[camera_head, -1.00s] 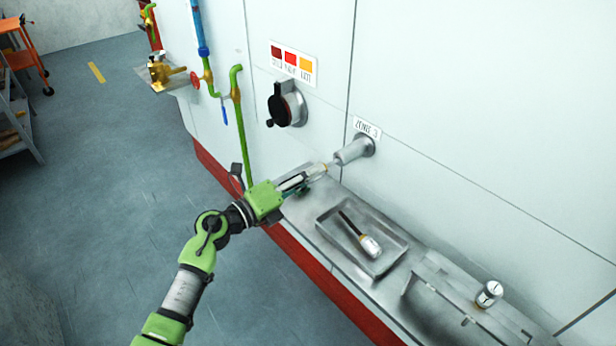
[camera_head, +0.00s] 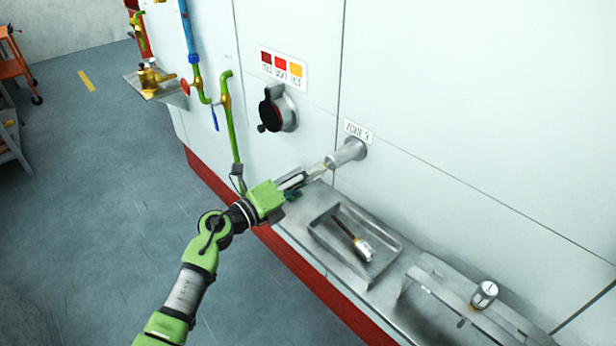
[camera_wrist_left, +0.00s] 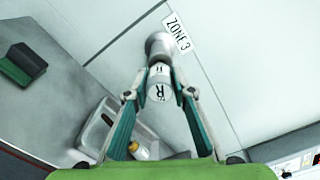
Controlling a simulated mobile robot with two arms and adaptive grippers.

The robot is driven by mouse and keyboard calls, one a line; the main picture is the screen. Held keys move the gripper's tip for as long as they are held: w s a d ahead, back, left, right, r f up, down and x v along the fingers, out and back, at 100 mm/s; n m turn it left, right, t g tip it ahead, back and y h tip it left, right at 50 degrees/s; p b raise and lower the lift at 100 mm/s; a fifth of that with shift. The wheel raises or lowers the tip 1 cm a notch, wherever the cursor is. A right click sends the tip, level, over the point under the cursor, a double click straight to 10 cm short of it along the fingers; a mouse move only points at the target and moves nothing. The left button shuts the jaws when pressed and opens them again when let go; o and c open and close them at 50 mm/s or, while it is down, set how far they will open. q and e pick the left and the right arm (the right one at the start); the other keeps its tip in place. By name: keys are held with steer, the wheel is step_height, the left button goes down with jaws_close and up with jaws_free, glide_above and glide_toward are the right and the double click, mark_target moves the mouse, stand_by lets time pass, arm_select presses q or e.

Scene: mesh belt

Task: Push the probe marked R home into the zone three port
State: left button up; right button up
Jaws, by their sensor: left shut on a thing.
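My left gripper (camera_head: 312,176) is shut on the probe marked R, just in front of the zone three port. In the left wrist view its fingers (camera_wrist_left: 160,94) close on both sides of the probe's white round head (camera_wrist_left: 160,92), which bears an R facing the camera. The port (camera_head: 349,151) is a grey metal sleeve on the white wall beside the ZONE 3 label (camera_head: 358,131); it also shows in the left wrist view (camera_wrist_left: 158,44). The probe points at the port mouth and lines up with it; how deep its tip sits is unclear. My right gripper is not in view.
A grey tray (camera_head: 323,230) below the port holds another probe (camera_head: 360,246) with a dark stem and white head. A metal rack (camera_head: 405,287) with a short cylinder (camera_head: 484,293) stands to its right. A black round fitting (camera_head: 272,108) and green pipes (camera_head: 229,120) are on the left.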

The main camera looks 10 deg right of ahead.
arm_select(q)
steer(key=shift+w+d, duration=0.35)
steer(key=shift+d, duration=0.2)
steer(key=o, duration=1.1)
steer(key=v, duration=1.2)
